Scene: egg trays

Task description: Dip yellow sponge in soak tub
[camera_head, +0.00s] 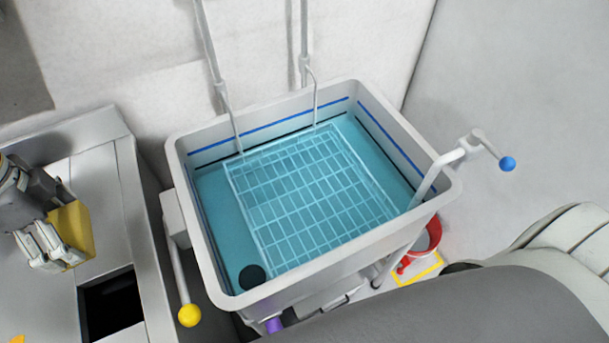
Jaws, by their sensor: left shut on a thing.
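The soak tub (450,193) is a grey rectangular basin in the middle, holding clear blue water. A wire rack (310,190) lies under the water, and a dark round spot (252,277) shows at the tub's near left corner. My left gripper (62,243) is at the left edge, shut on the yellow sponge (75,228). The sponge is over the grey counter, left of the tub and apart from it. Part of the sponge is hidden by the fingers. My right gripper is not in view.
The grey counter (100,190) has a dark square opening (112,303). A yellow-knobbed lever (189,315) stands at the tub's left side, a blue-knobbed crank (508,164) at its right. Two pipes rise behind the tub.

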